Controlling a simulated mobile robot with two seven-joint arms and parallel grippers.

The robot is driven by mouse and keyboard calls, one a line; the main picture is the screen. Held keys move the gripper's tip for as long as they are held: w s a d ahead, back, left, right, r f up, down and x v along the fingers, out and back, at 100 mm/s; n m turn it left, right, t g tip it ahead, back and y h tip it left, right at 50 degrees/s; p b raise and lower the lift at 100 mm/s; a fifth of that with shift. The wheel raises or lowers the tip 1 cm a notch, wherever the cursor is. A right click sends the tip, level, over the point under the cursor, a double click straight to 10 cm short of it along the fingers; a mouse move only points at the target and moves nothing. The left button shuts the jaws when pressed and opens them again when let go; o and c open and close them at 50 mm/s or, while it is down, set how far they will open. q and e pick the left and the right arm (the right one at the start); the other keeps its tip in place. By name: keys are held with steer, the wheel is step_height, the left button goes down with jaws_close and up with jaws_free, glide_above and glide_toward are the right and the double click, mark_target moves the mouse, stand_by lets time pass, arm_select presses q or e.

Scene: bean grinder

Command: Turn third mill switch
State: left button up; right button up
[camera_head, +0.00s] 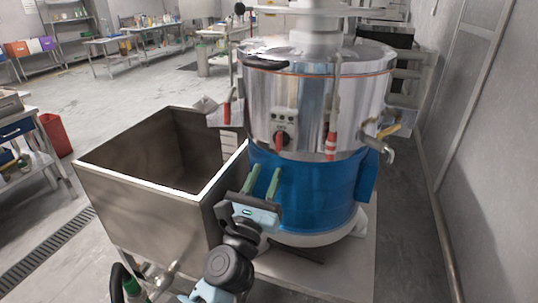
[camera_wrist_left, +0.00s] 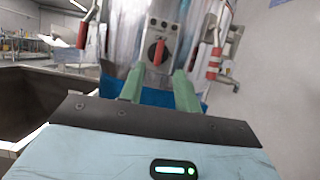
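The mill (camera_head: 318,95) is a large silver drum on a blue base. Its front panel carries a red switch (camera_head: 279,141) on a round black plate, with small round buttons above it. In the left wrist view the red switch (camera_wrist_left: 159,51) stands about upright, straight ahead between the fingertips. My left gripper (camera_head: 263,169) has green fingers, apart and empty. It is in front of the blue base, below the switch, and does not appear to touch it. The fingers also show in the left wrist view (camera_wrist_left: 159,80). My right gripper is not in view.
An open metal bin (camera_head: 160,165) stands left of the mill, close to my left gripper. Red-handled levers (camera_head: 330,146) and a metal spout (camera_head: 381,145) stick out from the drum. A wall (camera_head: 480,160) runs along the right. Tables and shelves stand far back left.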

mark_target(278, 144)
arm_select(q)
steer(key=shift+b+x, duration=0.35)
steer(key=shift+x, duration=3.6)
jaws_close()
